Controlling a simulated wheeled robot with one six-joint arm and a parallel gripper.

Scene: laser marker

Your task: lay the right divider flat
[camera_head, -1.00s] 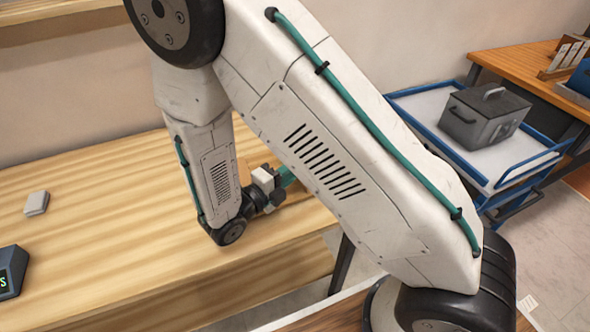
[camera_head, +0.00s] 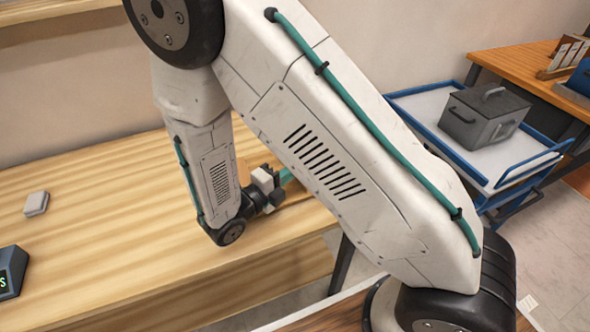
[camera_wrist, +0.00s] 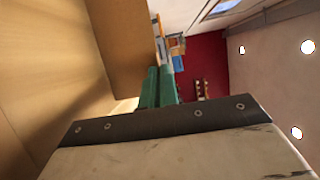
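My gripper shows in the wrist view as two teal fingers (camera_wrist: 158,87) side by side, with almost no gap between them. I see nothing held in them. In the head view only a bit of teal (camera_head: 286,177) shows past my wrist, low over the wooden bench; my forearm hides the rest. I cannot clearly make out the right divider in either view. A plain tan panel (camera_wrist: 122,38) stands close to the left finger in the wrist view; I cannot tell what it belongs to.
The wooden bench (camera_head: 105,190) is mostly clear, with a small grey block (camera_head: 36,203) and a dark display box (camera_head: 10,272) at left. A blue-edged cart (camera_head: 425,103) at right holds a grey lidded box (camera_head: 484,116). An orange-brown table (camera_head: 520,72) stands behind it.

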